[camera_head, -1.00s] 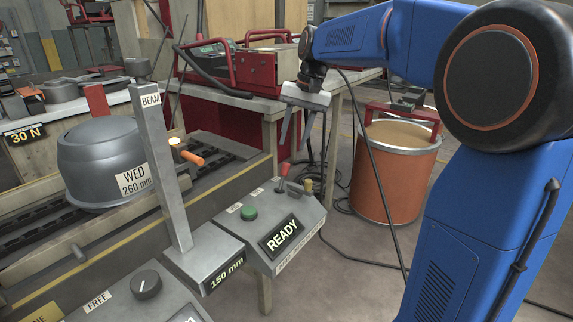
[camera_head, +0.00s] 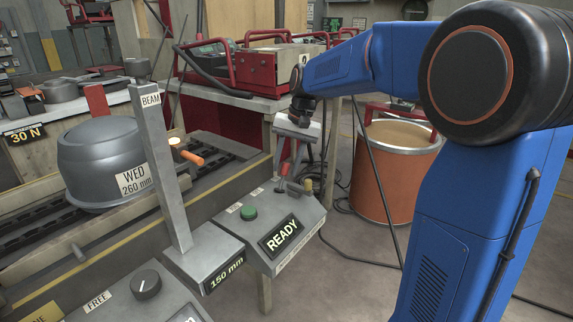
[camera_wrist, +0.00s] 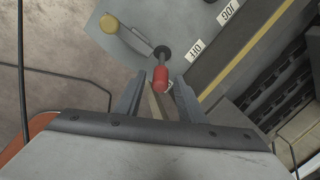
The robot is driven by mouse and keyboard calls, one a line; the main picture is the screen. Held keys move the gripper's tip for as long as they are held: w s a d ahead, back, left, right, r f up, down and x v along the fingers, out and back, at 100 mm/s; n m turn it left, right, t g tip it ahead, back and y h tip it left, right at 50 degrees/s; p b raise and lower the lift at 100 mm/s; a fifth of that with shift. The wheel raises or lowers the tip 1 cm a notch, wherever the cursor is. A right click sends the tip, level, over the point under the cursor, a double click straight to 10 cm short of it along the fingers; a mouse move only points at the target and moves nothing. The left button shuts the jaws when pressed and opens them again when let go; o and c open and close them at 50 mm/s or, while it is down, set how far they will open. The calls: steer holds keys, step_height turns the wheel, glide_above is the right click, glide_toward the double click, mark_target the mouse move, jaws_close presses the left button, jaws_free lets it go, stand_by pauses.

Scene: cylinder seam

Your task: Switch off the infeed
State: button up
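A small lever with a red handle (camera_head: 283,171) stands on the sloped grey control box (camera_head: 262,222), whose display reads READY. In the wrist view the red handle (camera_wrist: 161,77) shows between the two fingers of my gripper (camera_wrist: 158,92), with a gap on each side. Its dark base sits near a label reading OFF (camera_wrist: 195,50); a JOG label (camera_wrist: 228,12) is farther along. In the head view my gripper (camera_head: 290,164) hangs open, pointing down just above the lever. Which setting the lever is in, I cannot tell.
A brass-coloured knob (camera_head: 308,186) is right beside the lever. A green button (camera_head: 249,213) is on the same box. The upright BEAM post (camera_head: 163,165) and a grey pot (camera_head: 98,160) stand to the left. An orange bucket (camera_head: 388,180) stands at the right.

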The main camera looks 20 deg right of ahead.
mark_target(279, 189)
jaws_close()
steer(key=shift+s+a+r+t+h, duration=0.2)
steer(key=shift+s+a+t+h, duration=0.1)
steer(key=shift+a+t+h, duration=0.15)
steer(key=shift+s+a+r+t+h, duration=0.25)
steer(key=shift+a+t+h, duration=0.15)
steer(key=shift+h, duration=0.15)
steer(key=shift+s+a+n+t+h, duration=0.3)
steer(key=shift+s+a+t+h, duration=0.35)
steer(key=shift+h, duration=0.35)
steer(key=shift+s+a+f+t+h, duration=0.1)
steer(key=shift+s+a+t+h, duration=0.25)
steer(key=shift+a+t+h, duration=0.35)
steer(key=shift+s+a+f+t+h, duration=0.3)
steer(key=shift+s+a+t+h, duration=0.4)
steer(key=shift+h, duration=0.5)
steer(key=shift+a+f+n, duration=0.1)
steer(key=shift+n, duration=0.2)
